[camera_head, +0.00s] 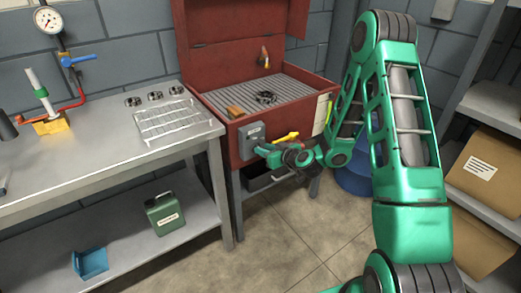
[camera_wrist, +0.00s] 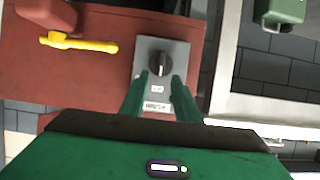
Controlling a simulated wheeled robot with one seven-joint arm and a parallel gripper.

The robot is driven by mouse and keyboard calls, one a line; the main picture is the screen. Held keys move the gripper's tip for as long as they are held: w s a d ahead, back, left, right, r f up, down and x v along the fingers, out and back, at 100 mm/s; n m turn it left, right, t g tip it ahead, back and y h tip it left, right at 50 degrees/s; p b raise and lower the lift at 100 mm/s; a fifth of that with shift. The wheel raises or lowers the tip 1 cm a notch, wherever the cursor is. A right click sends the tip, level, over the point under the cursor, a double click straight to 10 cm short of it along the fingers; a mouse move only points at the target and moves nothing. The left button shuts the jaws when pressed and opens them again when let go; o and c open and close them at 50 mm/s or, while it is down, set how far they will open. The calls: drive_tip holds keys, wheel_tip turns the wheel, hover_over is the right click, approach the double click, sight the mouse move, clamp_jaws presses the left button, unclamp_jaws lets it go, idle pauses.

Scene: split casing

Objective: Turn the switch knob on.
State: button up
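The switch knob (camera_wrist: 158,64) is dark and round with a raised ridge, on a grey switch plate (camera_wrist: 178,52) with small labels below it. In the head view the switch box (camera_head: 251,134) is on the front of the red cabinet (camera_head: 232,150). My gripper (camera_wrist: 160,76) is open, its two green fingers pointing at the plate on either side of the knob's lower edge. I cannot tell whether they touch it. In the head view my gripper (camera_head: 263,150) is close to the switch box, and I cannot make out the knob there.
A yellow handle (camera_wrist: 78,42) sticks out beside the switch; it also shows in the head view (camera_head: 287,137). A metal workbench (camera_head: 90,150) with a wire rack (camera_head: 172,118) stands left of the cabinet. A green canister (camera_head: 164,213) is on its lower shelf. A blue drum (camera_head: 355,180) stands right.

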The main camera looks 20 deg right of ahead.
drive_tip(key=shift+x, duration=1.5)
clamp_jaws()
drive_tip(key=shift+d, duration=0.2)
drive_tip(key=m+y, duration=0.1)
drive_tip(key=m, duration=0.1)
drive_tip(key=d+f+m+y, duration=0.1)
drive_tip(key=m+y, duration=0.1)
drive_tip(key=m, duration=0.1)
drive_tip(key=d+m+y, duration=0.1)
drive_tip(key=m+y, duration=0.1)
drive_tip(key=m, duration=0.1)
drive_tip(key=shift+w+d+f, duration=0.15)
drive_tip(key=shift+w+f, duration=0.1)
drive_tip(key=shift+w, duration=0.15)
drive_tip(key=shift+m, duration=0.3)
